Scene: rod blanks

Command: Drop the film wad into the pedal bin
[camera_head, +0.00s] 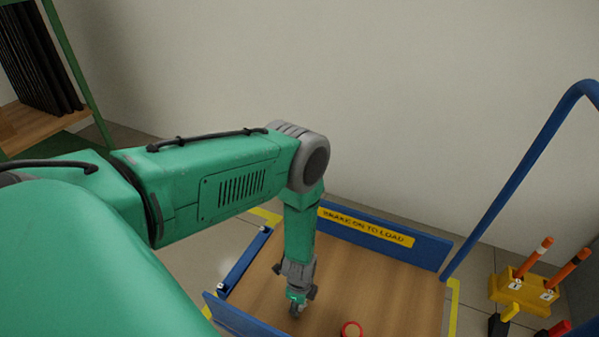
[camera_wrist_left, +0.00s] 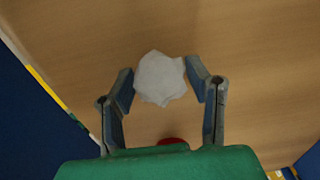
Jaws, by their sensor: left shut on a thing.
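The film wad (camera_wrist_left: 160,80) is a crumpled white lump between the fingertips of my left gripper (camera_wrist_left: 161,86) in the left wrist view. The left gripper is shut on it, over the wooden deck. In the head view my left gripper (camera_head: 296,305) points down over the deck's left part; I cannot make out the wad there. The gap between wad and deck is hard to judge. No pedal bin can be made out in either view. My right gripper is out of view.
The wooden cart deck (camera_head: 390,295) has low blue walls (camera_head: 375,238) and a tall blue handle (camera_head: 530,165) at right. A red round thing (camera_head: 351,329) lies near my gripper. A yellow holder (camera_head: 522,292) with orange-handled tools stands at right. A green rack (camera_head: 75,75) stands at far left.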

